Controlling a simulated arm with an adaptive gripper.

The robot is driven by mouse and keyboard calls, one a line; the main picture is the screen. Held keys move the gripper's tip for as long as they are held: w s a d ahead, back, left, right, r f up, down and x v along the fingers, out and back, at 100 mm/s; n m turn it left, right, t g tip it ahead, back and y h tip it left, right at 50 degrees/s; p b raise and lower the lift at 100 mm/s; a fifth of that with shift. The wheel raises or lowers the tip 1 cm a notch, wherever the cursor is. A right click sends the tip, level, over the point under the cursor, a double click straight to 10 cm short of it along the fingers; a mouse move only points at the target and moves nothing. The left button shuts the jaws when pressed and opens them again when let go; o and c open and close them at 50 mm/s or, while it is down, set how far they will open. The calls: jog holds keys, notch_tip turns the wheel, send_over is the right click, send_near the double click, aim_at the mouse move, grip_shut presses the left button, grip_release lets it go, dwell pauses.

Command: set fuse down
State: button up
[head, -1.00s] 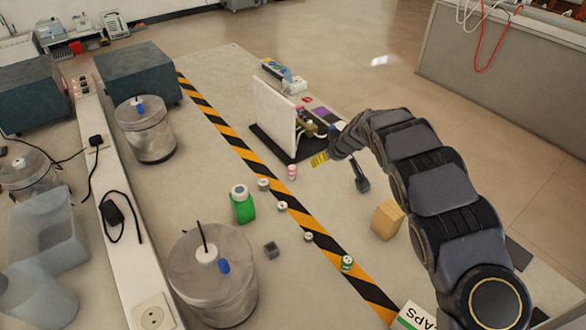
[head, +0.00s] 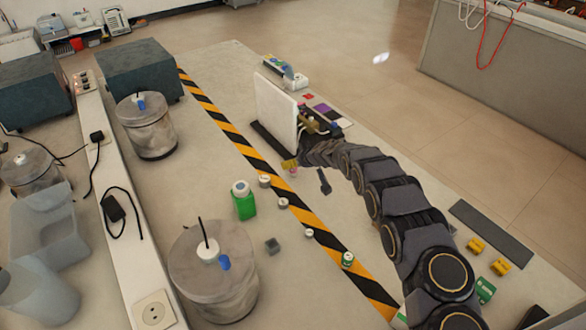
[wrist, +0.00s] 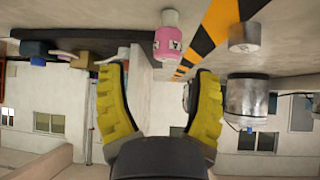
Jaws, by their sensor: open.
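A small pink and white cylinder, likely the fuse, stands on the table at the left of the striped tape in the wrist view (wrist: 166,38). In the head view this pink cylinder (head: 293,173) is partly hidden under my gripper (head: 290,164). My gripper also shows in the wrist view (wrist: 160,82), with two yellow ridged fingers wide apart and nothing between them. The cylinder is beyond the fingertips, apart from them.
A white upright panel (head: 276,110) stands close behind my gripper. A dark tool (head: 324,181) lies right of the gripper.

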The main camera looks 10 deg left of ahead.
jog(key=shift+w+a+f, duration=0.3)
jog(key=shift+a+f, duration=0.45)
jog(key=shift+f, duration=0.15)
jog(key=shift+w+a+f, duration=0.35)
jog(key=shift+a+f, duration=0.05)
jog(key=shift+f, duration=0.05)
jog(key=shift+w+a+f, duration=0.15)
jog(key=shift+w+f, duration=0.25)
jog(key=shift+f, duration=0.15)
grip_shut()
